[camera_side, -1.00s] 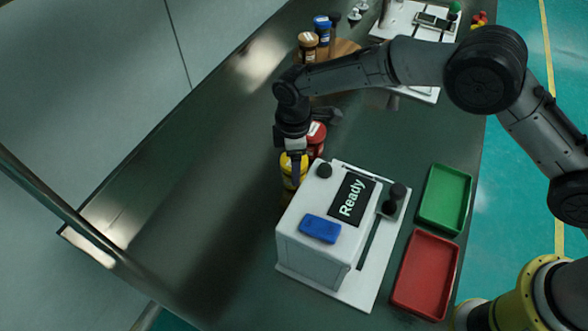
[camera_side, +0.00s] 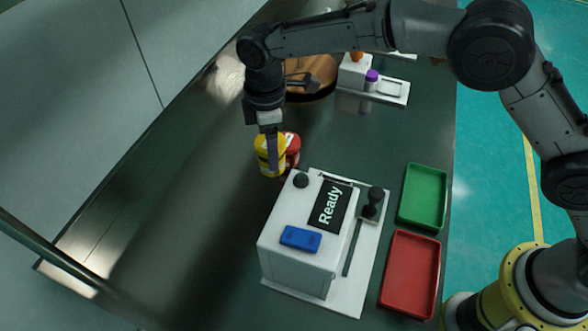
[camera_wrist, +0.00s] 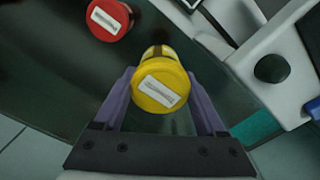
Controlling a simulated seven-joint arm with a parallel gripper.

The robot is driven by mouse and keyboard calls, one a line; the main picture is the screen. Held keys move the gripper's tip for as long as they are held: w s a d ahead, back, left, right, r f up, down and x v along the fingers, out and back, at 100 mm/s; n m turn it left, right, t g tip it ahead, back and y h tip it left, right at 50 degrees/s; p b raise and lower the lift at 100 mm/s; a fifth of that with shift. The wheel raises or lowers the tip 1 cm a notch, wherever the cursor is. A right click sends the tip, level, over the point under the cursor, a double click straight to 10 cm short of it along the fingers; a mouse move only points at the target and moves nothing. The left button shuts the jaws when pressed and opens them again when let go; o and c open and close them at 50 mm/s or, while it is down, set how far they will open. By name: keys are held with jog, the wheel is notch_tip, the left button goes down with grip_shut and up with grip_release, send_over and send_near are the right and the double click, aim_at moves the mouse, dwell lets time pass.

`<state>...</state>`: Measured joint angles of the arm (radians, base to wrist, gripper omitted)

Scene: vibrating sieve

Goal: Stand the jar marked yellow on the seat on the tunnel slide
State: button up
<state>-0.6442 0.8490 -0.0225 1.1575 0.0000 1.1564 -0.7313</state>
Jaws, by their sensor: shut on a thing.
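The yellow jar (camera_side: 263,158) has a yellow lid with a white label. It is between the two fingers of my gripper (camera_side: 271,160), which is shut on it. In the wrist view the yellow jar (camera_wrist: 160,86) sits between the purple-grey fingers (camera_wrist: 160,105), its lid facing the camera. A red jar (camera_side: 293,148) stands just right of it in the side view, and the red lid (camera_wrist: 108,18) shows apart from it at the upper left of the wrist view. I cannot tell for sure which part is the tunnel slide or its seat.
A white machine (camera_side: 290,262) with a "Ready" panel (camera_side: 330,205), a blue block (camera_side: 300,238) and dark knobs stands close in front. Green (camera_side: 424,195) and red (camera_side: 410,273) trays lie right. A round wooden stand (camera_side: 318,72) and a white unit with a purple-capped item (camera_side: 371,76) are behind.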

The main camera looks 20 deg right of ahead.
jog(key=s+d+r, duration=0.3)
jog(key=s+d, duration=0.6)
jog(key=s+d+r, duration=0.3)
jog(key=s+d, duration=0.6)
jog(key=d, duration=0.1)
jog(key=shift+w+a+f, duration=1.2)
jog(key=shift+w+f, duration=0.75)
jog(key=shift+f, duration=0.25)
jog(key=shift+w+a+f, duration=1.15)
jog(key=shift+w+f, duration=0.75)
jog(key=shift+f, duration=0.35)
jog(key=shift+w+a+f, duration=1.2)
jog(key=shift+w+f, duration=0.75)
jog(key=shift+f, duration=0.25)
jog(key=shift+f, duration=0.15)
jog(key=o, duration=1.4)
